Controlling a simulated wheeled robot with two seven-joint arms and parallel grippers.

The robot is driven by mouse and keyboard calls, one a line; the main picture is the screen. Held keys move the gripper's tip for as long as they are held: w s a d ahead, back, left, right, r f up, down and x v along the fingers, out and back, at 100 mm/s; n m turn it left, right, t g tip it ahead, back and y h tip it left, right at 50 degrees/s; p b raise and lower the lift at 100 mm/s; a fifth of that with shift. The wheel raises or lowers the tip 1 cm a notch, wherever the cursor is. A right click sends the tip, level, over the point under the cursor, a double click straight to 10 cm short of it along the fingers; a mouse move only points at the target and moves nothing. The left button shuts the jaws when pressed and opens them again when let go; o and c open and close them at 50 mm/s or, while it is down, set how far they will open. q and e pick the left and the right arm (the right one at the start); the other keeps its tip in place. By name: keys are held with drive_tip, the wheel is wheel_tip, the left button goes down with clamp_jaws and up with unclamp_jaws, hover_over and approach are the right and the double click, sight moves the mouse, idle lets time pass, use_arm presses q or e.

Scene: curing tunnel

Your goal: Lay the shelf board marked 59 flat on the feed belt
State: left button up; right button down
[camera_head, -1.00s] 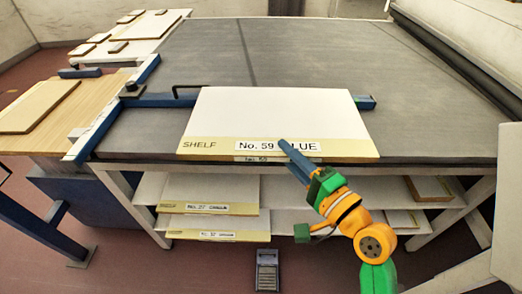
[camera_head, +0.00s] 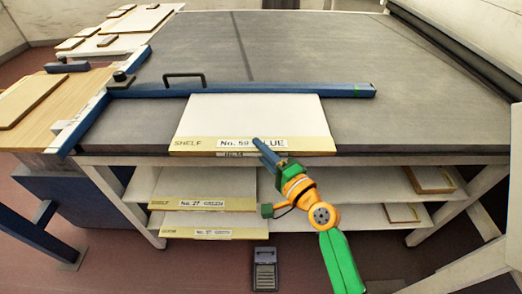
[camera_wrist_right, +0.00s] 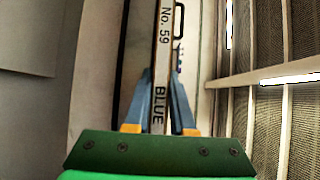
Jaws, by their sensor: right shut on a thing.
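The shelf board (camera_head: 255,115) marked "No. 59 BLUE" is white with a yellowish front strip. In the head view it lies level over the front middle of the grey feed belt (camera_head: 430,115); whether it fully rests there I cannot tell. Its far edge appears at the blue bar (camera_head: 290,90). My right gripper (camera_head: 262,147) is shut on the middle of its front edge. In the right wrist view the board's marked edge (camera_wrist_right: 161,60) runs between the two fingers (camera_wrist_right: 158,95). My left gripper is not in view.
Other shelf boards (camera_head: 205,188) lie on the racks below the belt. A wooden side table (camera_head: 45,100) stands left, and more boards lie at the far left (camera_head: 135,20). A dark roller (camera_head: 455,50) runs along the right. A pedal (camera_head: 264,270) is on the floor. The belt behind the bar is clear.

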drive_tip(key=c, duration=0.8)
unclamp_jaws()
drive_tip(key=shift+s, duration=0.1)
drive_tip(key=shift+o, duration=0.2)
